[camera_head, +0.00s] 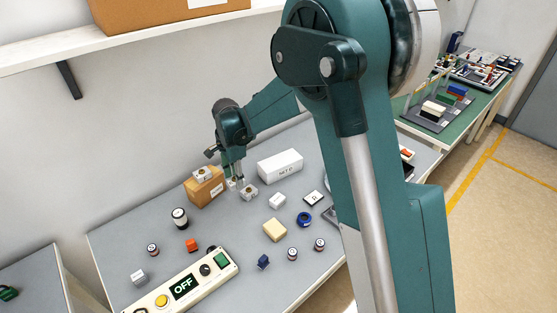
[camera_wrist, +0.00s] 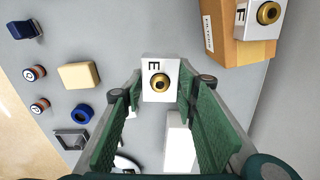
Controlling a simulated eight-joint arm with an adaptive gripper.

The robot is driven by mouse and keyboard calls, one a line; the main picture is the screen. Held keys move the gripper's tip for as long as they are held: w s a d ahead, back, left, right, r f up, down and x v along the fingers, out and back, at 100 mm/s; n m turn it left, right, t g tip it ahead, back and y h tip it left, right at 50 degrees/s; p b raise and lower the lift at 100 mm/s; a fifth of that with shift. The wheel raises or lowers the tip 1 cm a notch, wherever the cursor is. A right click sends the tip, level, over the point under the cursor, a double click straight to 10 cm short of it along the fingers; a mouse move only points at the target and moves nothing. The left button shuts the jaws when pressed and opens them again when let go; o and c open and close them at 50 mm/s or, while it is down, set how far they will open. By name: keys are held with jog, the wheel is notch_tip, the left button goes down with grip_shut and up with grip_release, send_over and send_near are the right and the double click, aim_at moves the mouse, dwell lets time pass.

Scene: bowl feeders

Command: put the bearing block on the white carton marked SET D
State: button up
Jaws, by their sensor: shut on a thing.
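A white bearing block (camera_wrist: 149,88) with a gold ring and the letter E sits between the fingertips of my gripper (camera_wrist: 160,92), which is shut on it. In the head view my gripper (camera_head: 241,183) points down, with the block (camera_head: 249,194) at its tips. I cannot tell whether the block touches the table. The white carton marked SET D (camera_head: 280,167) lies just right of and behind it, its top bare. In the wrist view a white shape between the fingers (camera_wrist: 180,145) looks like this carton. Another bearing block (camera_wrist: 243,24), marked F, rests on the brown carton (camera_wrist: 228,48).
The brown carton (camera_head: 206,190) stands close left of my gripper. A white block (camera_head: 277,201), a tan block (camera_head: 275,230) and a blue ring (camera_head: 304,219) lie in front and to the right. A control box (camera_head: 188,288) reading OFF is at the front edge.

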jog(key=w+d+r+p, duration=0.3)
jog(key=w+d, duration=0.4)
jog(key=w, duration=0.4)
notch_tip(320, 180, up, 2)
jog(key=n+p, duration=0.1)
jog(key=p, duration=0.1)
send_over(281, 160)
jog(key=shift+r, duration=0.2)
jog(key=shift+f, duration=3.1)
jog(key=shift+f, duration=0.1)
jog(key=shift+f, duration=1.8)
jog(key=shift+f, duration=0.1)
